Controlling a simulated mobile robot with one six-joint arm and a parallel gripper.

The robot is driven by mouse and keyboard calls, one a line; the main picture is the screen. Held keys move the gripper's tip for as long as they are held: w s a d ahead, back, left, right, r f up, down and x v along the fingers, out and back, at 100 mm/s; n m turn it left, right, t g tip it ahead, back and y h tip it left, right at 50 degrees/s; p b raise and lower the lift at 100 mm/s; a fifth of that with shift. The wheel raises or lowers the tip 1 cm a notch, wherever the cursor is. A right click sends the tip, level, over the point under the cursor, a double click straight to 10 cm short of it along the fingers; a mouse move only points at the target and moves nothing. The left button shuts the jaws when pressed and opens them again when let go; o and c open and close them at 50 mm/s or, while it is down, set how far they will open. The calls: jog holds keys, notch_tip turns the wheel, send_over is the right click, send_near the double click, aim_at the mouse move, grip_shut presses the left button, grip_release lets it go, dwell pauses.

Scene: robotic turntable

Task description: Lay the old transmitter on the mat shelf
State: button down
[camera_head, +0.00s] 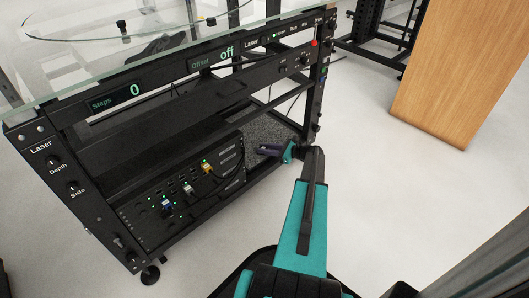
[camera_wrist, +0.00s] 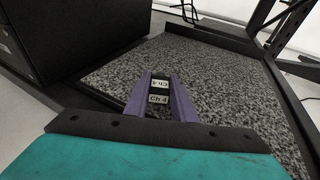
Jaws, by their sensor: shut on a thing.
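The old transmitter (camera_wrist: 160,88) is a small dark block with white "Ch 4" labels, seen in the wrist view between the two purple fingers of my gripper (camera_wrist: 160,85). My gripper is shut on it. The mat shelf is a dark-framed shelf with a grey speckled mat (camera_wrist: 225,85), which spreads under and beyond the fingers. In the head view my gripper (camera_head: 268,151) reaches in at the front edge of the mat (camera_head: 262,130), low in the rack's right part. The transmitter cannot be made out there. I cannot tell whether it touches the mat.
A black equipment box (camera_head: 190,195) with plugged cables stands left of the mat; its dark side (camera_wrist: 85,35) shows in the wrist view. A rack post (camera_head: 314,95) rises at the right. Most of the mat is bare.

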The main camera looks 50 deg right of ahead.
jog(key=shift+f, duration=0.1)
dwell(0.3)
jog(key=c, duration=1.5)
grip_release()
jog(key=shift+s+r, duration=0.15)
jog(key=shift+r, duration=0.05)
jog(key=shift+s+d+r+p, duration=0.1)
jog(key=shift+s+d+p, duration=0.05)
jog(key=shift+s+p, duration=0.2)
jog(key=p+v, duration=0.4)
jog(key=v, duration=0.7)
